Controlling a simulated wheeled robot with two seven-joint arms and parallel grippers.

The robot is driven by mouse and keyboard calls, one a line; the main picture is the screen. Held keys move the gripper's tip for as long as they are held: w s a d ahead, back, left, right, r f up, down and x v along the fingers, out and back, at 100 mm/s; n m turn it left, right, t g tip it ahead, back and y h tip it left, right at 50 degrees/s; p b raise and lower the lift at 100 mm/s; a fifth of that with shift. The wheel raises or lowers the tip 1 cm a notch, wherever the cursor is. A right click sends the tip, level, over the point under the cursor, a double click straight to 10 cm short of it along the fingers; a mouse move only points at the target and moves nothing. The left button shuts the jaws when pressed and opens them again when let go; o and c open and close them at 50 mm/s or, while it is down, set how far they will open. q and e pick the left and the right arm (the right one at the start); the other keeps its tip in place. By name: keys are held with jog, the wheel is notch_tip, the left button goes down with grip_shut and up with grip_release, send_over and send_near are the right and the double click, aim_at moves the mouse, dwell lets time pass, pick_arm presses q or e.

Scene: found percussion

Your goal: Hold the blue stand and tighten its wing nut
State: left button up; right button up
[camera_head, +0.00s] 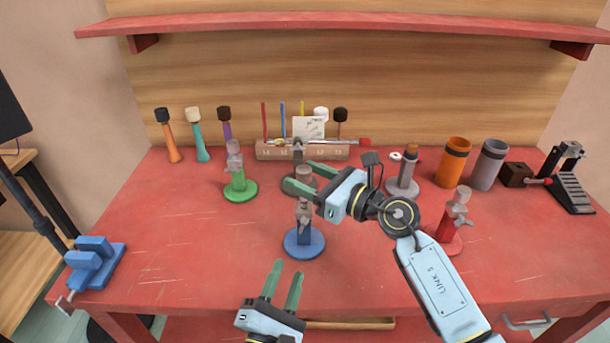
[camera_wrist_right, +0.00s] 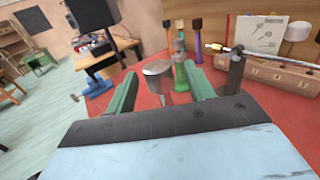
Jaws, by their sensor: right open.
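The blue stand (camera_head: 304,243) stands upright near the table's middle, with a round base and a short blue post. A grey fitting, probably with the wing nut (camera_head: 304,212), sits on the post, below a grey-brown top. My right gripper (camera_head: 298,175) is open around the height of that top, its green fingers seeming to lie on either side of it. In the right wrist view a grey cylinder (camera_wrist_right: 157,77) shows between the open fingers (camera_wrist_right: 160,72); contact cannot be told. My left gripper (camera_head: 286,269) is open and empty at the table's front, below the blue stand.
A green stand (camera_head: 240,190) is left, a dark stand is partly hidden behind my right gripper, a grey stand (camera_head: 402,187) and red stand (camera_head: 447,240) are right. A blue vise (camera_head: 95,262) is at front left. A wooden rack (camera_head: 275,152) stands behind.

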jog(key=shift+w+a, duration=0.25)
jog(key=shift+a, duration=0.1)
grip_shut()
dwell(1.0)
